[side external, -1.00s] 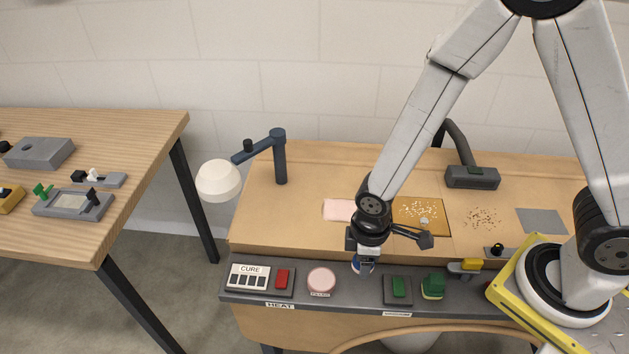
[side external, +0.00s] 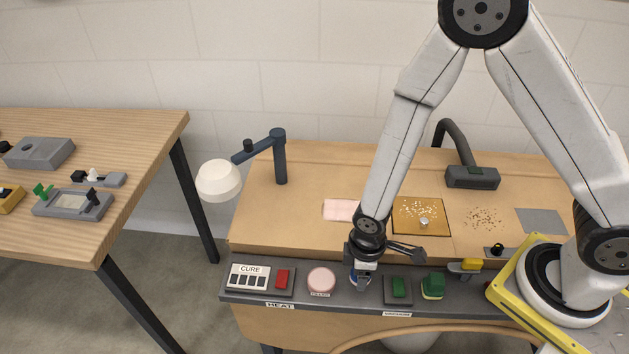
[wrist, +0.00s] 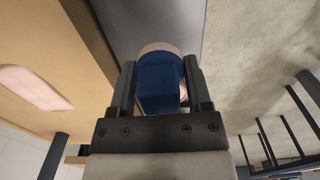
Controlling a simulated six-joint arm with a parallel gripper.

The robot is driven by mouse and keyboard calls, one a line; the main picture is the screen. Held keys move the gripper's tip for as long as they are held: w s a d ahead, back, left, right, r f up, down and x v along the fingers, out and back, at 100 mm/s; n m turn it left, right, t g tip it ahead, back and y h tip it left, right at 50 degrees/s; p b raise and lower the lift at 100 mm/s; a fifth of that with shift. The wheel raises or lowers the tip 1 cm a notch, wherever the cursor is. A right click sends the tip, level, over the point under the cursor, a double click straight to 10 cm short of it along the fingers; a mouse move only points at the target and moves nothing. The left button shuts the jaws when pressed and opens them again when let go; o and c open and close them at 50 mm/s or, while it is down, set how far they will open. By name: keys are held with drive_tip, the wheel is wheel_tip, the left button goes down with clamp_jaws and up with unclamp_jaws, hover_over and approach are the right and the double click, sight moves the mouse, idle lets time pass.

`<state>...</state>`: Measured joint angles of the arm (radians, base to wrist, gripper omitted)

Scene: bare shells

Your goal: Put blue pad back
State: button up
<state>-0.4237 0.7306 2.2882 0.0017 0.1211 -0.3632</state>
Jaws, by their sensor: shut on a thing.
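My gripper (side external: 361,273) is shut on the blue pad (side external: 356,281), low over the grey front strip (side external: 369,301), between the pink round pad (side external: 321,279) and the green block on a dark plate (side external: 398,287). In the wrist view the blue pad (wrist: 158,84) sits between the two fingers of my gripper (wrist: 160,72). A pinkish rounded edge (wrist: 160,48) shows just beyond and beside it; I cannot tell what it belongs to. The pad's underside is hidden, so I cannot tell whether it touches the strip.
A CURE panel (side external: 248,277) and red button (side external: 282,279) lie left on the strip. A second green block (side external: 432,286) and yellow piece (side external: 470,265) lie right. Behind are a pink sheet (side external: 340,210), a speckled tan square (side external: 420,217) and a lamp (side external: 219,181).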

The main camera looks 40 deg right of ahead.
drive_tip(key=shift+f, duration=1.65)
drive_tip(key=shift+f, duration=0.15)
drive_tip(key=o, duration=1.1)
drive_tip(key=shift+r, duration=6.15)
drive_tip(key=shift+d+r, duration=0.1)
